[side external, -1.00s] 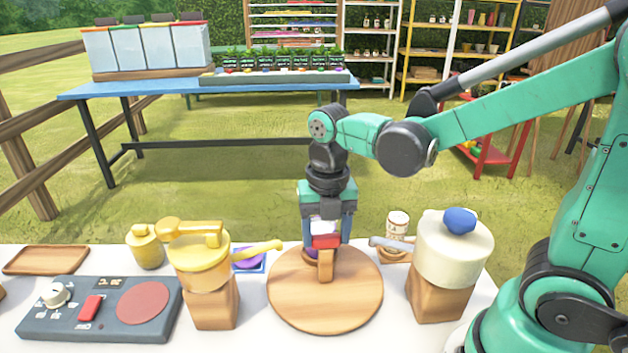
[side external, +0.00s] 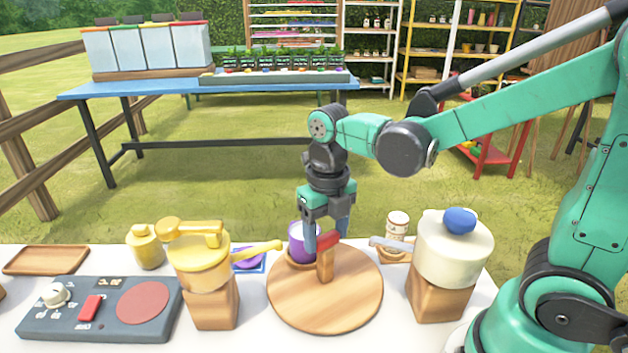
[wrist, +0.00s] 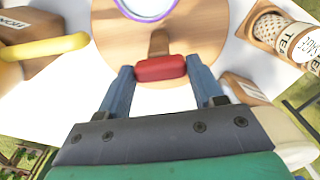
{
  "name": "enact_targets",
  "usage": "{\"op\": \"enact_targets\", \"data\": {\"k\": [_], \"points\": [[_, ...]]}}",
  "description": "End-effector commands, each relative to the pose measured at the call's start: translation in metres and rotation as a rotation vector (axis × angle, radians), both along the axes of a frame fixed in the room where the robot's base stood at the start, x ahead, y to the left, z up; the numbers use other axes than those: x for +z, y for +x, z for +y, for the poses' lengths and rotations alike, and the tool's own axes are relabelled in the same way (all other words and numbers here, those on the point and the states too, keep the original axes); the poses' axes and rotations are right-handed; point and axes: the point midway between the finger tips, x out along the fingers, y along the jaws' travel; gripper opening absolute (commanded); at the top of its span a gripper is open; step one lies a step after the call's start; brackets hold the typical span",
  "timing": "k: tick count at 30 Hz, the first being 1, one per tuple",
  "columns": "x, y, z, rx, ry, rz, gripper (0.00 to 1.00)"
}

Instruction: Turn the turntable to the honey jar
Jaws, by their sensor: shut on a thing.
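The turntable (side external: 335,300) is a round wooden disc on the white table. Its upright wooden handle has a red grip (side external: 327,240). My gripper (side external: 328,234) points down and is shut on this red grip, which shows between the two blue fingers in the wrist view (wrist: 161,69). A purple cup (side external: 298,240) stands at the turntable's back left edge, partly hidden by a finger. A yellow vessel with a long spout (side external: 200,262) stands on a wooden block left of the turntable; in the wrist view a block there (wrist: 22,28) has partly legible lettering that may read "HONEY".
A tea jar (side external: 397,228) stands behind. A yellow jar (side external: 145,247), control panel (side external: 100,308) and wooden tray (side external: 45,260) are at left.

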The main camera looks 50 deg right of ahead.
Motion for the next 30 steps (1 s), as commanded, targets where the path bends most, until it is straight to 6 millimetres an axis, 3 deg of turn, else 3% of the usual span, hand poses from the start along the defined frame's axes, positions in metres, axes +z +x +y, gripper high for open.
{"op": "enact_targets", "data": {"k": [26, 27, 30], "points": [[0.0002, -0.0004, 0.0004, 0.085, 0.002, 0.003, 0.00], [0.0002, -0.0004, 0.0004, 0.085, 0.002, 0.003, 0.66], [0.0001, -0.0003, 0.0004, 0.085, 0.001, 0.002, 0.92]]}}
